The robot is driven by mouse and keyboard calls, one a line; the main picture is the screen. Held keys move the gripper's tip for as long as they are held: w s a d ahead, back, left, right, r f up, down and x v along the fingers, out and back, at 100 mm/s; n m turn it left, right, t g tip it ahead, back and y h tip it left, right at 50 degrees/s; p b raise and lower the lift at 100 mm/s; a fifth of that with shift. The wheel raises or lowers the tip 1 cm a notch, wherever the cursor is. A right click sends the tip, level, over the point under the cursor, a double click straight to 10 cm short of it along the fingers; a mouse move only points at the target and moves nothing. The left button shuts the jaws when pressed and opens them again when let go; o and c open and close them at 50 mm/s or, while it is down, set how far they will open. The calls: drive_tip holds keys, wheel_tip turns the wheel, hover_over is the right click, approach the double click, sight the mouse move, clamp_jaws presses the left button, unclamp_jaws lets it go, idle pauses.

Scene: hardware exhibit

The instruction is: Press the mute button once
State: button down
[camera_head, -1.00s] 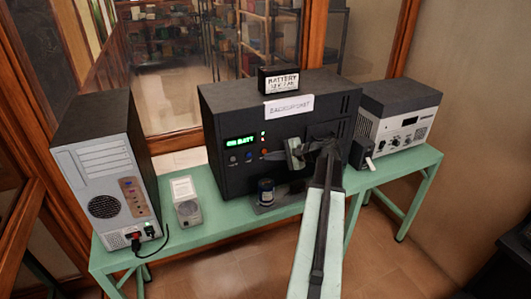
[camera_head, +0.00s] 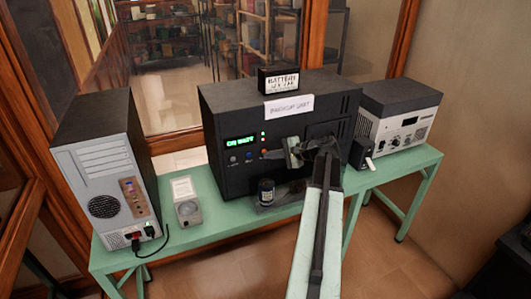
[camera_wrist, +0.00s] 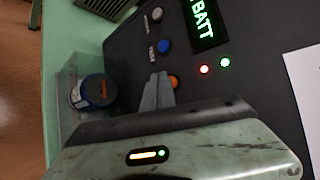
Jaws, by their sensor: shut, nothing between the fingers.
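The black backup unit (camera_head: 225,180) stands on the green bench with a lit green display (camera_head: 240,142). Below the display is a row of a grey button (camera_head: 233,159), a blue button (camera_head: 248,157) and an orange-red button (camera_head: 264,153). The wrist view shows the grey button (camera_wrist: 157,14), the blue button (camera_wrist: 164,46) and the orange button (camera_wrist: 174,82), partly hidden by my fingers. The small labels are unreadable, so I cannot tell which is mute. My gripper (camera_wrist: 160,78) is shut and empty, its tips over or beside the orange button; contact is unclear.
A blue-labelled jar (camera_head: 266,190) stands in a clear tray below the buttons, also in the wrist view (camera_wrist: 92,91). A computer tower (camera_head: 105,165) stands left, a small scale-like device (camera_head: 187,208) in between, and a grey instrument (camera_head: 400,115) right.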

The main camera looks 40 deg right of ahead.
drive_tip(key=shift+w+d, duration=0.15)
drive_tip(key=shift+w, duration=0.2)
idle(0.3)
idle(0.4)
drive_tip(key=shift+s+a, duration=0.3)
drive_tip(key=shift+s, duration=0.5)
drive_tip(key=s, duration=0.1)
drive_tip(key=s+a, duration=0.1)
drive_tip(key=s, duration=0.1)
drive_tip(key=s+a, duration=0.1)
drive_tip(key=shift+s, duration=0.3)
idle(0.5)
